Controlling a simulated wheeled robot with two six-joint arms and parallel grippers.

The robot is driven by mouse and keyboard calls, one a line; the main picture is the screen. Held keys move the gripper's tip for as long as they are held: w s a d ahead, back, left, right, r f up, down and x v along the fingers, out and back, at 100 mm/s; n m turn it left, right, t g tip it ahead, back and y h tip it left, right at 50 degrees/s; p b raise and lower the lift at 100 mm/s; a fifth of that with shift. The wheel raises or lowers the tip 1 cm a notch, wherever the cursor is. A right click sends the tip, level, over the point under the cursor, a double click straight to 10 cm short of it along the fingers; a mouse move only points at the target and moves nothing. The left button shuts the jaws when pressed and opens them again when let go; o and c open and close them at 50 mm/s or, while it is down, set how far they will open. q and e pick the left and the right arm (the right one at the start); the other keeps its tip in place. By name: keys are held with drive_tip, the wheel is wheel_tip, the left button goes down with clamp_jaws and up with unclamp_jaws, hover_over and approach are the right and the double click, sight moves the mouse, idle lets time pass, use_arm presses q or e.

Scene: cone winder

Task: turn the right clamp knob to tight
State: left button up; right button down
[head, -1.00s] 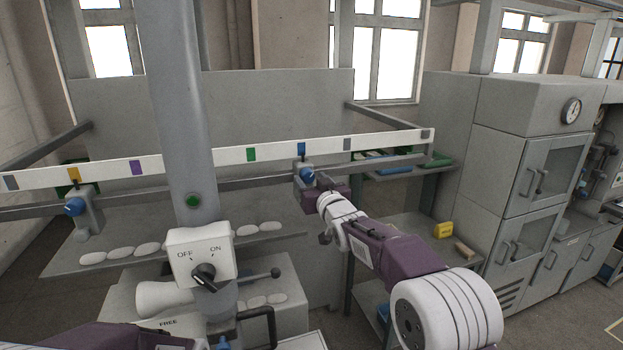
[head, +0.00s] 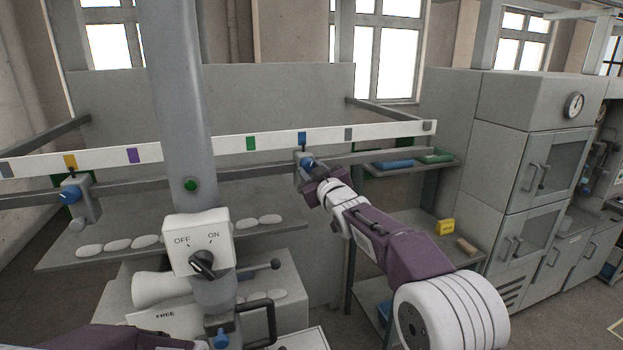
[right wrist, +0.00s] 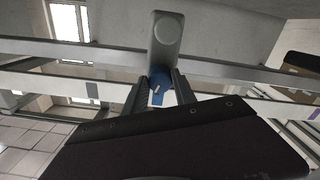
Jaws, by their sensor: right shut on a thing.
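The right clamp, a grey block on the rail, carries a blue knob (head: 306,162) under the blue mark on the white strip. My right gripper (head: 311,170) is at this knob and partly covers it. In the right wrist view the blue knob (right wrist: 159,84), with a small white mark, sits between the two dark fingers, which are shut on it. The grey clamp body (right wrist: 166,40) rises beyond it. The left clamp has a similar blue knob (head: 69,197) under the yellow mark. My left arm shows at the bottom left, but its gripper is out of view.
The white strip (head: 200,148) with coloured marks runs above the rail. A post with an OFF/ON switch box (head: 197,246) stands in front. A shelf with pale oval pieces (head: 145,241) lies below the rail. A side rack holds a yellow block (head: 445,226). Grey cabinets (head: 530,165) stand at right.

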drive_tip(key=n+b, duration=0.1)
drive_tip(key=n, duration=0.1)
drive_tip(key=shift+f+n, duration=0.1)
drive_tip(key=shift+n, duration=0.3)
drive_tip(key=shift+d+r+n+b, duration=0.1)
drive_tip(key=shift+n+b, duration=0.5)
drive_tip(key=shift+n, duration=1.6)
drive_tip(key=shift+r+n+b, duration=0.1)
drive_tip(key=shift+n+b, duration=0.5)
drive_tip(key=shift+n, duration=1.6)
drive_tip(key=c, duration=1)
unclamp_jaws()
drive_tip(key=shift+w, duration=0.1)
